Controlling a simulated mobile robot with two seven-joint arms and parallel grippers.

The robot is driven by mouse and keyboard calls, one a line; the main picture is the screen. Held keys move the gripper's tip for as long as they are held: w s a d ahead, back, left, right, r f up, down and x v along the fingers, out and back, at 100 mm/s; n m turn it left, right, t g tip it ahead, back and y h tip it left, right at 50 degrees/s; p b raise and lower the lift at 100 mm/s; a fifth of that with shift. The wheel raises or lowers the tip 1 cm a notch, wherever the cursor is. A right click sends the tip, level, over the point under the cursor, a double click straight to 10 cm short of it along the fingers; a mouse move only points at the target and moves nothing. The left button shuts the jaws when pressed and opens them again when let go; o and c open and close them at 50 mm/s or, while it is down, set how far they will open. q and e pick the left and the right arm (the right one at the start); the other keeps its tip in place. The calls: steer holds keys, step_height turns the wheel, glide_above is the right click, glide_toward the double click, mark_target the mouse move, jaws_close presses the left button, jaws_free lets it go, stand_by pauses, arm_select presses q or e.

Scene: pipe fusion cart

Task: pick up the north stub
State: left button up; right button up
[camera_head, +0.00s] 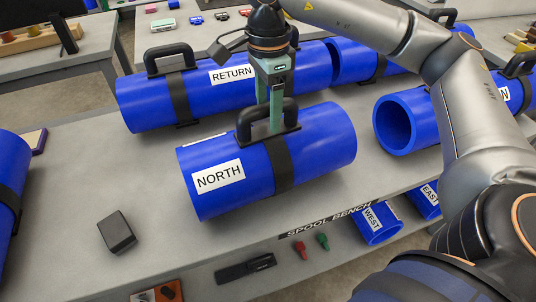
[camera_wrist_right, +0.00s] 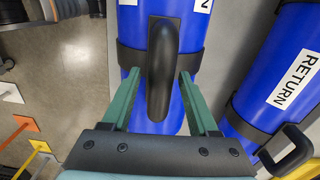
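The north stub (camera_head: 325,147) is a thick blue pipe piece with a white NORTH label, a black band and a black handle (camera_head: 243,126). It lies on the grey bench. My right gripper (camera_head: 275,122) points down at this handle from above. In the right wrist view its two green fingers (camera_wrist_right: 159,76) stand apart, one on each side of the black handle (camera_wrist_right: 163,70), with a visible gap on both sides. The right gripper is open. My left gripper is not in view.
The RETURN pipe (camera_head: 146,105) lies just behind the north stub. Another blue pipe (camera_head: 398,120) lies to the right, near my right arm. A small dark box (camera_head: 117,232) sits on the bench at left. WEST (camera_head: 376,222) and EAST (camera_head: 424,200) pieces are lower, by the front edge.

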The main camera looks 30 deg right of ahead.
jaws_close()
stand_by(1.0)
steer(key=shift+w+r, duration=0.1)
